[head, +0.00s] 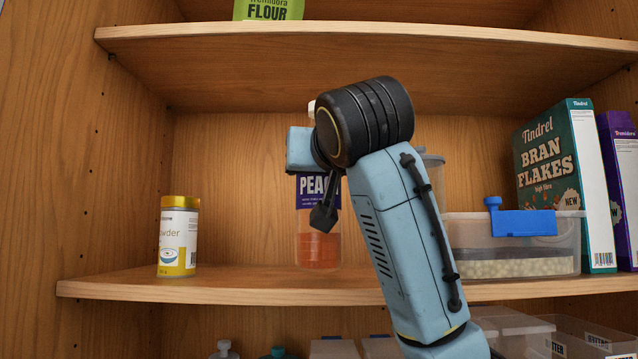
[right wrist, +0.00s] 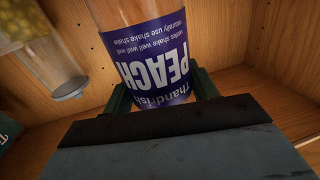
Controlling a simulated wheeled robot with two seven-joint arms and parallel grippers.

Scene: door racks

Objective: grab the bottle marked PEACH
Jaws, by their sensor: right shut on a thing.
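The bottle marked PEACH (head: 319,250) is clear, with orange contents low down and a dark blue label. It stands upright on the middle shelf, or very close to it; I cannot tell if its base touches. My right gripper (head: 322,205) is shut on it, and my arm hides part of the bottle. In the right wrist view the PEACH label (right wrist: 150,65) appears upside down between the fingers of my right gripper (right wrist: 163,92). My left gripper is not in view.
A yellow-lidded powder tin (head: 178,238) stands to the left on the middle shelf (head: 230,283). To the right are a clear tub with a blue clip (head: 510,250) and a Bran Flakes box (head: 560,170). The upper shelf (head: 350,33) is above my arm.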

